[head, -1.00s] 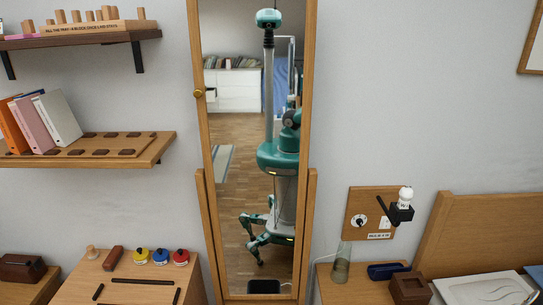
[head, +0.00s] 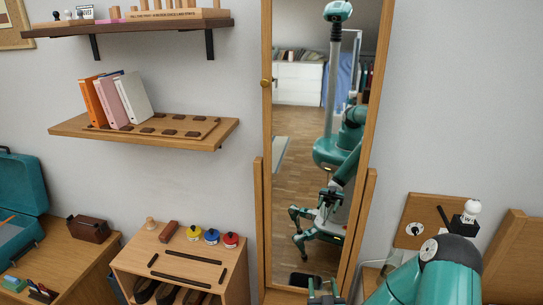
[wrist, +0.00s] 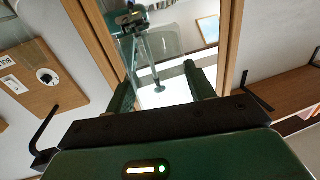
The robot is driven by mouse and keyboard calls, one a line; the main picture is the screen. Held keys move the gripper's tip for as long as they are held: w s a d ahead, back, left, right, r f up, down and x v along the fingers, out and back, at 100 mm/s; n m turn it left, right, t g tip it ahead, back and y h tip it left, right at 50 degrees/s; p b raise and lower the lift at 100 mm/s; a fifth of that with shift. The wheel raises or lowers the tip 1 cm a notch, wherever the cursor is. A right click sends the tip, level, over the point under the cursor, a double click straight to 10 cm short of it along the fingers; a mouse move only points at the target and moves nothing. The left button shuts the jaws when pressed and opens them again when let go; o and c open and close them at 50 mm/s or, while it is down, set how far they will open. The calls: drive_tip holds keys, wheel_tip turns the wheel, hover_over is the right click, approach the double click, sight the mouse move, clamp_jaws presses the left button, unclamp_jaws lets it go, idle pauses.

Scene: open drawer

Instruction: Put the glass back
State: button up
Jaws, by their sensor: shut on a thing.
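My gripper (wrist: 162,80) is shut on the glass (wrist: 172,48) in the wrist view. The glass is clear and its outline is faint against the mirror behind it. In the head view my gripper (head: 324,288) shows only in part at the bottom edge, in front of the mirror's lower end. The glass cannot be made out there. My arm hides much of the small wooden stand (head: 369,281) at the lower right.
A tall wood-framed mirror (head: 308,130) stands ahead and reflects me. A wall panel (head: 422,215) with a knob and a bulb (head: 472,208) is at the right. A low cabinet (head: 133,262) and a shelf (head: 75,125) are at the left.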

drive_tip(key=shift+a+r, duration=0.1)
drive_tip(key=shift+a, duration=0.55)
drive_tip(key=shift+d, duration=0.15)
drive_tip(key=s+d+f+m+h, duration=0.1)
drive_tip(key=s+d+m+h, duration=0.2)
drive_tip(key=d, duration=0.9)
drive_tip(key=s+d+f+m+h, duration=0.1)
drive_tip(key=s+d+h, duration=0.3)
drive_tip(key=d, duration=0.9)
drive_tip(key=s+d+f+m+g+h, duration=0.1)
drive_tip(key=s+d+m+g+h, duration=0.1)
drive_tip(key=s+d, duration=1.2)
drive_tip(key=shift+s+d+f+m+g+h, duration=0.4)
drive_tip(key=shift+s+g+h, duration=0.15)
drive_tip(key=shift+s, duration=0.6)
